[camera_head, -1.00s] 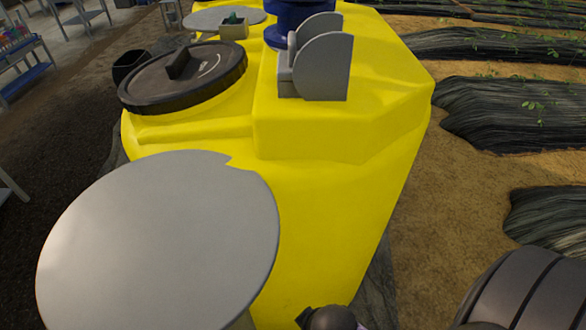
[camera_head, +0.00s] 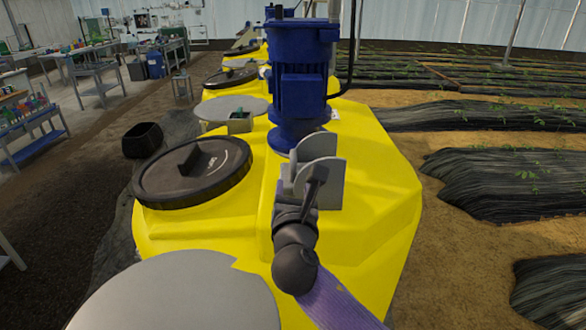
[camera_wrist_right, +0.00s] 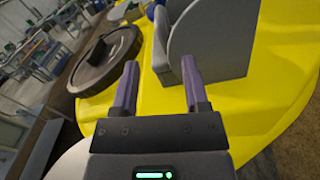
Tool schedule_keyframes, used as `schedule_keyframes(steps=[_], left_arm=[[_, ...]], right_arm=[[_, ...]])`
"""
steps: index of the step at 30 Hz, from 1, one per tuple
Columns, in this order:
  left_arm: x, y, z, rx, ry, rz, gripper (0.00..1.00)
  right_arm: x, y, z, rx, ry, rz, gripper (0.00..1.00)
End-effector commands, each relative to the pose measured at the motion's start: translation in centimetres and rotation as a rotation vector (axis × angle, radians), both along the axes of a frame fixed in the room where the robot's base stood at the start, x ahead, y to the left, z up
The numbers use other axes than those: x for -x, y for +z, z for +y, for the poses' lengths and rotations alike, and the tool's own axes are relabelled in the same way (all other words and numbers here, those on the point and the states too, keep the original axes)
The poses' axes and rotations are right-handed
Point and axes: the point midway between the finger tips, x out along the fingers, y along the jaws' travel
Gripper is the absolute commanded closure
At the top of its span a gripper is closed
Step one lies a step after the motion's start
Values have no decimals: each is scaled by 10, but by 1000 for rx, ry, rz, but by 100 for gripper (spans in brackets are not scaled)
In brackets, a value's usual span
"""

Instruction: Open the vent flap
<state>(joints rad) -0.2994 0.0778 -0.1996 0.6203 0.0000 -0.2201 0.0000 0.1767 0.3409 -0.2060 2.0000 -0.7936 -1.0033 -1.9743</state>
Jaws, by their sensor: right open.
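A grey fitting with two upright, round-topped plates (camera_head: 331,180) stands on the yellow tank (camera_head: 375,200); I take it to be the vent flap housing. It also shows in the right wrist view (camera_wrist_right: 218,45). No flap clearly stands out as a separate part. My right gripper (camera_head: 316,174) is in front of the fitting and hides part of it. In the right wrist view its two purple-grey fingers (camera_wrist_right: 160,68) are apart with nothing held between them, pointing at the fitting. I cannot tell whether a finger touches it. My left gripper is not in view.
A black round lid (camera_head: 192,172) with a raised grip lies left of the fitting. A blue motor (camera_head: 300,75) rises behind it. A grey disc (camera_head: 180,295) is at the near left. Benches stand far left; plastic-covered beds (camera_head: 500,180) lie right.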

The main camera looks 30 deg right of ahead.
Motion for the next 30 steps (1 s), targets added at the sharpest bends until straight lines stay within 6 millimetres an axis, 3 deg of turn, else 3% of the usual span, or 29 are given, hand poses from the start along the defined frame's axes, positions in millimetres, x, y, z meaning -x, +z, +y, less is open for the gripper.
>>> schedule_keyframes(steps=[12,18,25,26,30], left_arm=[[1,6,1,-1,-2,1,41],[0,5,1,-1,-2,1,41],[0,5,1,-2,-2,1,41],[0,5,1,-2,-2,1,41],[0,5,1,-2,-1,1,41]], right_arm=[[-70,1,-42,9,0,4,42],[-82,0,-50,6,1,5,42],[-83,0,-50,6,1,5,42],[-83,0,-50,6,1,5,44],[-83,0,-50,6,1,5,73]])
